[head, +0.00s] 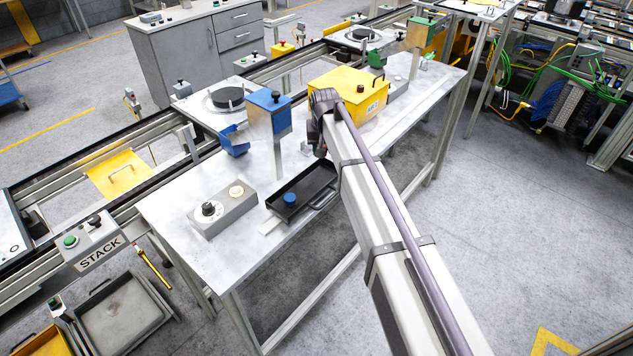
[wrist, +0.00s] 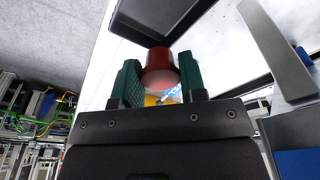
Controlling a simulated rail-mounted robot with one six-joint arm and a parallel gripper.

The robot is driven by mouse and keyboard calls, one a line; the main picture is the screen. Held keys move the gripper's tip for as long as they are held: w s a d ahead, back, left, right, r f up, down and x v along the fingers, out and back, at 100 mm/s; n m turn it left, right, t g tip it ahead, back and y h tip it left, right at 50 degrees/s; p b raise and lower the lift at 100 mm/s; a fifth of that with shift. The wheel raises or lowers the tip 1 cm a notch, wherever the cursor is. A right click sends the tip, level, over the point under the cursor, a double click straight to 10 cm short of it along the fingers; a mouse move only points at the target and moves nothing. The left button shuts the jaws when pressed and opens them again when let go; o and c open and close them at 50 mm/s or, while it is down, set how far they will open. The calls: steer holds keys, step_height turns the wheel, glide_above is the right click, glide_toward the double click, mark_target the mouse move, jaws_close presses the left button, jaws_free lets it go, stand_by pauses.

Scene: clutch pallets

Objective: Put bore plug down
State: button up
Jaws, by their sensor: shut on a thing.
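The bore plug (wrist: 160,68), a red round piece with a tapered, flared end, sits between the green fingers of my gripper (wrist: 160,82) in the wrist view. My gripper is shut on it. In the head view my gripper (head: 321,150) is low over the workbench, just behind the black tray, and mostly hidden by my arm. The plug cannot be made out there. The black tray (head: 318,180) has a handle on its right side and holds a blue round piece (head: 289,200). Part of a dark tray (wrist: 150,22) shows beyond the plug in the wrist view.
On the white workbench (head: 165,215) stand a grey control box (head: 222,208), a blue dispenser (head: 268,112) on a post with a blue bin (head: 235,140), and a yellow lidded box (head: 350,92). A conveyor (head: 60,185) runs behind. The bench's front edge is close to the tray.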

mark_target(322, 177)
step_height(322, 177, down, 10)
steer(key=b, duration=0.8)
steer(key=shift+b, duration=0.4)
steer(key=shift+r, duration=0.2)
steer(key=shift+f, duration=0.2)
steer(key=o, duration=0.6)
step_height(322, 177, up, 13)
steer(key=s+p, duration=0.2)
steer(key=p, duration=1.1)
steer(key=s+d+m+g, duration=0.1)
steer(key=s+d, duration=1)
steer(key=s, duration=0.4)
steer(key=s+d+m+g, duration=0.1)
steer(key=s+d, duration=0.9)
steer(key=s, duration=0.5)
steer(key=shift+w+d+f+b, duration=0.1)
steer(key=shift+f+b, duration=1.1)
steer(key=shift+f, duration=0.05)
steer(key=shift+w+d+f+b, duration=0.1)
steer(key=shift+f+b, duration=1.05)
steer(key=shift+f, duration=0.1)
